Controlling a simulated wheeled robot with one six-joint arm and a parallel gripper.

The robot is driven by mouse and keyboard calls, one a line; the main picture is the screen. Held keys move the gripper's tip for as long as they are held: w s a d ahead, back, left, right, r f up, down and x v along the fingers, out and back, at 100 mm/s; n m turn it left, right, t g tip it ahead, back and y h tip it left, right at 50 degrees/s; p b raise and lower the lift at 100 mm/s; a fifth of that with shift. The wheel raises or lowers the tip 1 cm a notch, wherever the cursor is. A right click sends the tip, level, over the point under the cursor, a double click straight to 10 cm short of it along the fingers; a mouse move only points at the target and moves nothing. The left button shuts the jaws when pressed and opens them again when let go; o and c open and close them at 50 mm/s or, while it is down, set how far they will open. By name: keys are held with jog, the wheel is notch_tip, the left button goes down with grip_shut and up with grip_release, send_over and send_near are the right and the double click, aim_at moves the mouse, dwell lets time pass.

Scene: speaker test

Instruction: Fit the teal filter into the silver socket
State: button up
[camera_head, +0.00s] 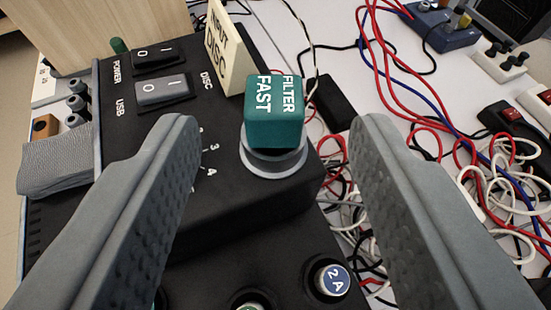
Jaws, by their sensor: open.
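The teal filter (274,122) is a block with white lettering "FILTER FAST" on its top and side. It stands upright at the silver socket (258,162), a round ring on the corner of a black device. The ring shows around and below the block's base; how deep the block sits in it cannot be told. My gripper (272,135) is open, with one grey finger to the left and one to the right of the filter. Neither finger appears to touch it.
The black device (225,215) carries two rocker switches (163,92), a cream "INPUT DISC" plate (223,48) and a blue "2A" button (333,280). A grey ribbon cable (58,160) hangs at left. Tangled red, white and blue wires (475,165) cover the table at right.

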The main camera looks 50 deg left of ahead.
jog(key=v, duration=0.8)
jog(key=shift+s+r, duration=0.1)
jog(key=s+a+r+m+t+h, duration=0.1)
jog(key=s+a+m+t+h, duration=0.1)
jog(key=s, duration=0.7)
jog(key=s+a+r+m+t+h, duration=0.1)
jog(key=s+a+m+t+h, duration=0.2)
jog(key=s, duration=0.7)
jog(key=s+a+r+m+t+h, duration=0.2)
jog(key=s+a+m+h, duration=0.3)
jog(key=s, duration=0.4)
jog(key=shift+s+t, duration=0.35)
jog(key=shift+t, duration=0.35)
